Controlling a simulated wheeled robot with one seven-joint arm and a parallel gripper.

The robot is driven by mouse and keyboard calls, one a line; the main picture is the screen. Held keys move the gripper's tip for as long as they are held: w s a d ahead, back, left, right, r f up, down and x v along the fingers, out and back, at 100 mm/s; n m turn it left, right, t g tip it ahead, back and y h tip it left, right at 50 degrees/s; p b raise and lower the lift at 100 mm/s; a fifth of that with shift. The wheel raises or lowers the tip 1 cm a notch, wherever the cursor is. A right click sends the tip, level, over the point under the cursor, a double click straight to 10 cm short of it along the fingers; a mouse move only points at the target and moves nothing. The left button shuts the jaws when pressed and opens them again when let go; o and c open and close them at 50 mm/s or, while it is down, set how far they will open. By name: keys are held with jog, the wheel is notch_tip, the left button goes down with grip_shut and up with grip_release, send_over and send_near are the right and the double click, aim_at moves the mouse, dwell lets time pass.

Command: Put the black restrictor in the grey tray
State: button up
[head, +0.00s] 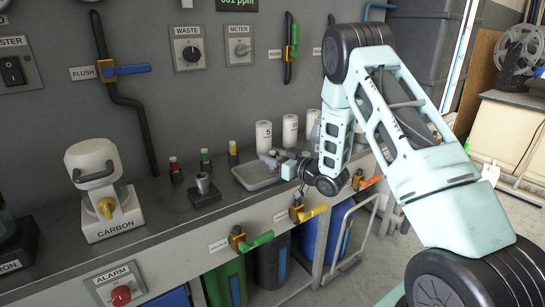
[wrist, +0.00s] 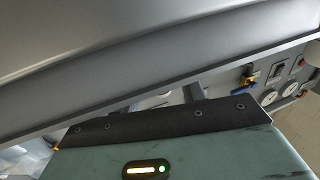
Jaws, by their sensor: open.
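The grey tray (head: 240,178) is shallow and sits on the bench, left of my arm's end. My gripper (head: 271,157) is at the tray's back right side, above or just over its rim; I cannot tell the exact height. Its jaws are open, and no object shows between them. I cannot make out a black restrictor for certain. Dark fittings with a red top (head: 175,168), a green top (head: 205,160) and a yellow top (head: 233,153) stand left of the tray. In the wrist view my gripper's teal body fills the bottom, and the tray is not clearly seen.
A metal cup on a black block (head: 203,189) stands left of the tray. White numbered cylinders (head: 264,136) stand behind my gripper. The carbon unit (head: 103,190) is at the left. Valves with coloured handles (head: 248,241) line the bench front. Bench between carbon unit and block is clear.

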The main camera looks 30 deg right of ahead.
jog(key=v, duration=1.2)
jog(key=w+a+n+g+h, duration=0.1)
jog(key=w+a+g, duration=0.3)
jog(key=a, duration=0.7)
jog(key=s+a+r+g, duration=0.1)
jog(key=s+a+g, duration=0.3)
jog(key=a, duration=0.6)
jog(key=s+a+r+n+g+h, duration=0.1)
jog(key=s+a+g, duration=0.2)
jog(key=s, duration=0.6)
jog(key=s+a+r+n+g+h, duration=0.1)
jog(key=s+a+g, duration=0.2)
jog(key=s, duration=0.7)
jog(key=s+a+r+n+g+h, duration=0.1)
jog(key=s+a, duration=0.4)
jog(key=s, duration=0.5)
jog(key=shift+r+g+h, duration=0.3)
jog(key=shift+r+g, duration=0.15)
jog(key=shift+g, duration=0.65)
jog(key=shift+r, duration=0.1)
notch_tip(320, 180, up, 14)
jog(key=p, duration=1.4)
jog(key=shift+r, duration=0.25)
